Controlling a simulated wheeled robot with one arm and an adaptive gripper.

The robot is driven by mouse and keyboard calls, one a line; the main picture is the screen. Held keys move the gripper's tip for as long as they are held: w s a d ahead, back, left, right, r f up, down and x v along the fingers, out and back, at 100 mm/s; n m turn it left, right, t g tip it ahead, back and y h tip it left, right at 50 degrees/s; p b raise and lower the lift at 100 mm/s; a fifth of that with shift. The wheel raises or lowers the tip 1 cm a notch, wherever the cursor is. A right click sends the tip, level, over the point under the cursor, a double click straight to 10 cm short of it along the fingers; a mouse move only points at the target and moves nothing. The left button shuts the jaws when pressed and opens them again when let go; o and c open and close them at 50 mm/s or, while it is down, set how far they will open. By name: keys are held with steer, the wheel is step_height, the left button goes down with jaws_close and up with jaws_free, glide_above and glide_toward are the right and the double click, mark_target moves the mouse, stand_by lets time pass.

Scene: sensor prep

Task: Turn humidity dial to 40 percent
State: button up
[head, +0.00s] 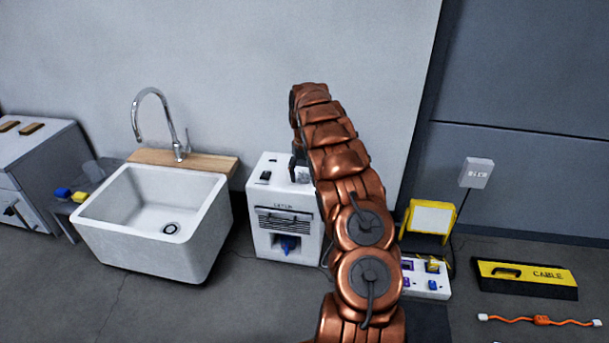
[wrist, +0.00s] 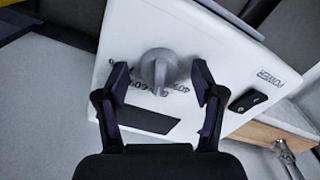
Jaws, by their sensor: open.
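The humidity dial (wrist: 158,66) is a grey round knob with a raised grip on the white top of a box-shaped unit (head: 268,239). Percent markings, partly hidden, lie beside the knob in the wrist view; I cannot tell which one it points at. My gripper (wrist: 160,80) is open above the panel, with one finger on each side of the knob. I see a gap on both sides, and nothing is held. In the head view my copper arm covers the dial and most of the gripper; a dark part of it shows left of the arm.
A black power switch (wrist: 248,100) and a dark rectangle (wrist: 148,119) are on the same top. A white sink (head: 150,245) stands left of the unit. Right of my arm are a power strip (head: 430,287), a yellow lamp (head: 432,217) and a cable case (head: 525,279).

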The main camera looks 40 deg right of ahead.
steer(key=c, duration=1.1)
steer(key=shift+c, duration=0.2)
steer(key=shift+a+r+p, duration=0.1)
steer(key=shift+p, duration=0.5)
steer(key=shift+r+n+p, duration=0.15)
steer(key=shift+n+p, duration=0.45)
steer(key=shift+p, duration=0.4)
steer(key=shift+n+p, duration=0.6)
steer(key=shift+p, duration=0.5)
steer(key=n+p, duration=0.2)
steer(key=p, duration=0.1)
steer(key=shift+n+p, duration=0.4)
steer(key=shift+f+n+p, duration=0.2)
steer(key=shift+n+p, duration=1)
steer(key=shift+n, duration=0.1)
